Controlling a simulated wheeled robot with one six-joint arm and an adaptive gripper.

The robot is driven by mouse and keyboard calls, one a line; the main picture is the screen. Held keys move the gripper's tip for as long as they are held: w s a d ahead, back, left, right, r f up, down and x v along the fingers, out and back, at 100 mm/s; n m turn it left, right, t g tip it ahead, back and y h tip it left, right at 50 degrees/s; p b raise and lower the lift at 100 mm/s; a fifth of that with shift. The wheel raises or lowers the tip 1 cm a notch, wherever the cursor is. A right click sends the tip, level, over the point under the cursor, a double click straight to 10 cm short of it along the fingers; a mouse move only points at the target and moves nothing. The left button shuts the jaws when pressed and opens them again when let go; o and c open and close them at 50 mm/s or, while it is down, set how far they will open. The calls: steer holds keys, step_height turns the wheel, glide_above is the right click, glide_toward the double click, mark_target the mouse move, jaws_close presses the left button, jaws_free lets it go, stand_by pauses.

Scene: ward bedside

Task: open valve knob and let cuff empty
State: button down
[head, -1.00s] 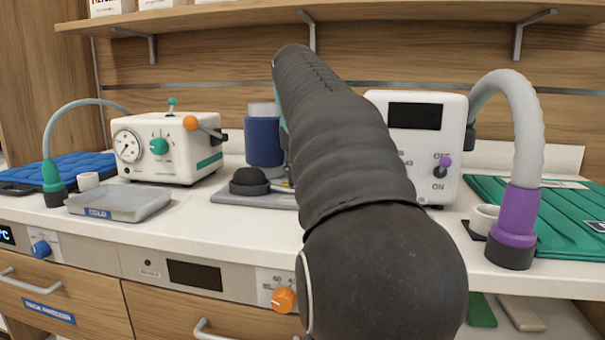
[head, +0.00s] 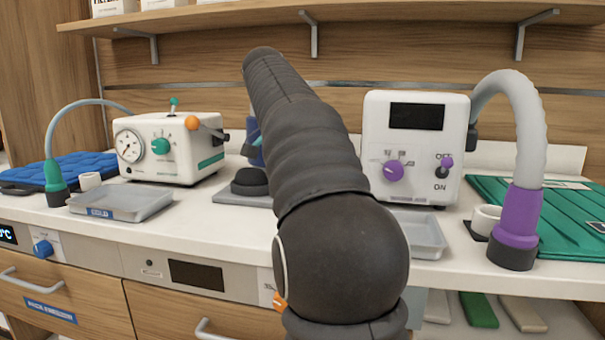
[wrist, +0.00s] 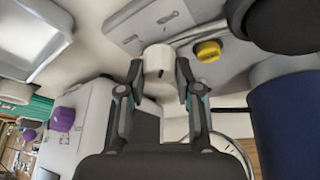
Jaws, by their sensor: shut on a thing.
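My gripper (wrist: 160,72) is at the upper middle of the wrist view. Its two fingers are closed on a small white round knob (wrist: 158,60) with a dark mark on its face. A yellow knob (wrist: 208,50) sits on the grey base plate (wrist: 128,32), just right of the fingers and apart from them. A dark blue cuff (wrist: 288,115) stands at the right, and a black rounded bulb (wrist: 285,22) is above it. In the head view my arm hides my gripper, the knobs and most of the cuff (head: 254,150); the bulb (head: 250,181) shows left of the arm.
A white device with a purple dial (head: 394,171) stands to the right, with a clear tray (head: 430,236) before it. A gauge box (head: 190,148) and a COLD tray (head: 120,204) stand left. A grey hose (head: 530,120) arches at the far right.

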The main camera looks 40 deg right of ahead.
steer(key=shift+m, duration=0.3)
steer(key=c, duration=0.8)
jaws_free()
steer(key=shift+v, duration=3.75)
steer(key=shift+w, duration=0.1)
